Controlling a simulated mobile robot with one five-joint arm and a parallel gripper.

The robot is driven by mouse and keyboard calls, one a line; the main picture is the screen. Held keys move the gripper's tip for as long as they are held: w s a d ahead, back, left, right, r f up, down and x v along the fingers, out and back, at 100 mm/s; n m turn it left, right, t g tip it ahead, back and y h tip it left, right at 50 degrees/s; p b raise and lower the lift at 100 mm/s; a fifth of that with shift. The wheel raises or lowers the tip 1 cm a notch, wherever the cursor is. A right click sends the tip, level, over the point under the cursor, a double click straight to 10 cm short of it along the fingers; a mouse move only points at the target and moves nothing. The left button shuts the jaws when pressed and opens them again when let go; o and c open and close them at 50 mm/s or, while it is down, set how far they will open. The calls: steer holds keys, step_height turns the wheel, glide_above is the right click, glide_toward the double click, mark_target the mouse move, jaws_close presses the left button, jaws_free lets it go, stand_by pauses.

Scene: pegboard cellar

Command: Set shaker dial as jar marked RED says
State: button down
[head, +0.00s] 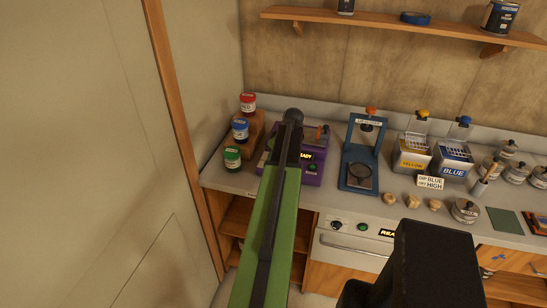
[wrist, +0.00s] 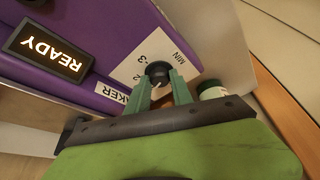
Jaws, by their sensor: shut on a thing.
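The purple shaker (head: 313,179) stands on the counter, partly hidden by my arm in the head view. In the wrist view its purple front (wrist: 112,25) carries a lit READY sign and a white plate with numbers, a 3 among them, and MIN. My gripper (wrist: 158,80) is shut on the black dial (wrist: 157,69) on that plate. The dial's exact setting is hard to tell. The jar marked RED (head: 248,103), with a red lid, stands highest on the wooden stepped rack at the left; its smaller print is unreadable.
Blue-lidded (head: 240,129) and green-lidded (head: 232,158) jars stand lower on the rack (head: 256,131). Right of the shaker are a blue press-like frame (head: 360,170), yellow (head: 411,155) and blue (head: 452,162) bins, and several tins. A wall and wooden post (head: 180,130) bound the left.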

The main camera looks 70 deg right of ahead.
steer(key=shift+d+n+y, duration=0.1)
steer(key=shift+n+y, duration=0.4)
steer(key=shift+n, duration=0.7)
steer(key=shift+s, duration=0.1)
steer(key=c, duration=1.1)
jaws_free()
steer(key=shift+c, duration=0.2)
steer(key=p+v, duration=1.6)
steer(key=v, duration=0.1)
steer(key=shift+s, duration=0.2)
